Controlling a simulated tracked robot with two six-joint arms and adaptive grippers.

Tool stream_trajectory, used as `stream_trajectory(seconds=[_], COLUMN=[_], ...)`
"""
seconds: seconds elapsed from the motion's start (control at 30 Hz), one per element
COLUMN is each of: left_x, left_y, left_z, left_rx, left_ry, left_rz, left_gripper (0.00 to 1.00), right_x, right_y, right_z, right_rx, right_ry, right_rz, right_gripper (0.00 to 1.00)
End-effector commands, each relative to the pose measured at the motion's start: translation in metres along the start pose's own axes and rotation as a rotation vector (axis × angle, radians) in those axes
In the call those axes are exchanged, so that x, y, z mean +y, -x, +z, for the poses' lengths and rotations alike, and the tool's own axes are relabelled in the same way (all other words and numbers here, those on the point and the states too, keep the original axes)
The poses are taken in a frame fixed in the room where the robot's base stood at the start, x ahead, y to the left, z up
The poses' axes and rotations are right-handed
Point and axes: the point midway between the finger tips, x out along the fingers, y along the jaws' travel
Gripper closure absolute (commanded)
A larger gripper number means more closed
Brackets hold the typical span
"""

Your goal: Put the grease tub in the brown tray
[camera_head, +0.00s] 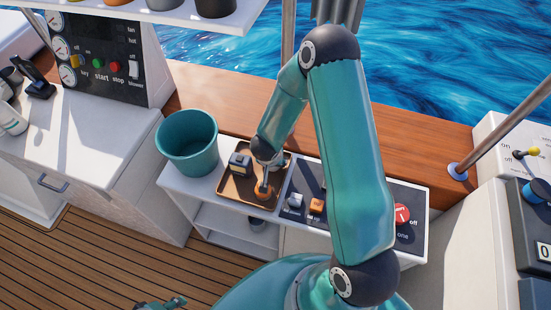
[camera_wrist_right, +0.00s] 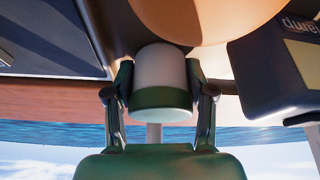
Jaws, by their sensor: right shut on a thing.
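My right gripper (camera_head: 264,184) reaches down over the brown tray (camera_head: 228,197) on the white shelf unit. In the right wrist view the gripper (camera_wrist_right: 160,92) is shut on a short white cylinder with a green end, seemingly the grease tub (camera_wrist_right: 160,72). The tub is mostly hidden in the head view. The gripper is low over the tray; I cannot tell whether the tub touches its floor. Beside it is a round orange thing (camera_head: 264,194). A grey and yellow box (camera_head: 240,163) stands in the tray's far left corner. Part of my left gripper (camera_head: 170,303) shows at the bottom edge.
A teal bucket (camera_head: 187,142) stands just left of the tray. A dark switch panel (camera_head: 296,188) lies right of it, partly behind my right arm. A wooden ledge (camera_head: 225,98) runs behind. A white counter with gauges (camera_head: 75,130) is at the left.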

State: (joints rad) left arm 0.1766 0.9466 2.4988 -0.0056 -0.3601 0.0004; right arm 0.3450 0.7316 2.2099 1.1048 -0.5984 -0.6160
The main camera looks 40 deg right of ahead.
Motion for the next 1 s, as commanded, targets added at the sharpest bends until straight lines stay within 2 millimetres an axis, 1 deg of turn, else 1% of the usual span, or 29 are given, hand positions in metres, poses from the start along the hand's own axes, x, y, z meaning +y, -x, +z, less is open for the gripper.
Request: stream_trajectory(seconds=[0.1, 0.13, 0.17, 0.47, 0.57, 0.63, 0.77, 1.0], left_x=[-0.001, 0.000, 0.000, 0.000, 0.000, 0.000, 0.001, 0.005], left_y=[-0.002, -0.001, -0.001, -0.001, 0.001, 0.001, 0.003, 0.014], left_z=[0.000, 0.000, 0.000, 0.000, 0.000, 0.000, 0.000, 0.000], left_rx=[0.000, 0.000, 0.000, 0.000, 0.000, 0.000, 0.000, 0.000], left_ry=[0.000, 0.000, 0.000, 0.000, 0.000, 0.000, 0.000, 0.000], left_rz=[0.000, 0.000, 0.000, 0.000, 0.000, 0.000, 0.000, 0.000], left_gripper=[0.60, 0.60, 0.60, 0.60, 0.60, 0.60, 0.60, 0.60], right_x=[0.000, 0.000, 0.000, 0.000, 0.000, 0.000, 0.000, 0.000], right_y=[-0.003, -0.002, -0.001, -0.001, 0.003, 0.009, 0.029, 0.079], right_z=[0.001, 0.001, 0.001, 0.001, 0.000, 0.000, -0.001, -0.002], right_rx=[0.000, 0.000, 0.000, 0.000, 0.000, 0.000, 0.002, 0.002], right_ry=[0.001, 0.001, 0.001, 0.000, 0.000, 0.000, 0.001, 0.000], right_rz=[0.000, 0.000, 0.000, 0.000, 0.000, -0.001, -0.003, -0.003], right_gripper=[0.85, 0.40, 0.35, 0.35, 0.35, 0.35, 0.35, 0.35])
